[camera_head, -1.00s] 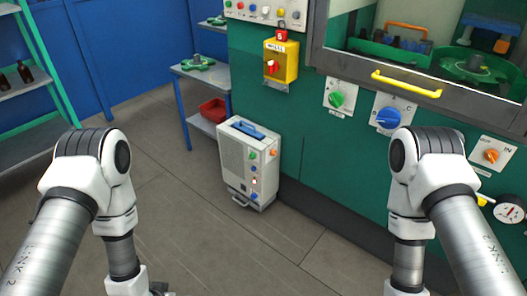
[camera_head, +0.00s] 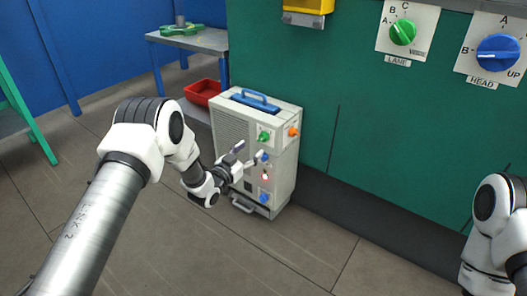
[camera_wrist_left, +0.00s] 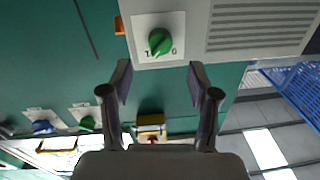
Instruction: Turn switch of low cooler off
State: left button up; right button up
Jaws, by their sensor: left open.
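The low cooler (camera_head: 235,140) is a pale box with a blue top handle, standing on the floor against the green machine. Its front has a green switch (camera_head: 264,136). In the left wrist view the green switch (camera_wrist_left: 160,42) sits on a white plate marked 1 and 0, and its ridge seems slanted toward the 1 side. My left gripper (camera_head: 250,157) is open and empty in front of the cooler's face, just below the switch in the head view. In the wrist view its fingertips (camera_wrist_left: 161,78) are spread apart, with the switch beyond them. My right gripper is out of view.
The green machine (camera_head: 345,110) rises behind, with green LANE and blue HEAD dials. A red bin (camera_head: 202,92) sits on the shelf behind. Floor in front is clear.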

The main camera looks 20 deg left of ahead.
aim_at(260, 141)
pick_arm(q)
jog(key=b+x, duration=0.2)
jog(key=x, duration=0.4)
jog(key=shift+f, duration=0.2)
jog(key=shift+w+r, duration=0.15)
jog(key=shift+w, duration=0.3)
grip_shut()
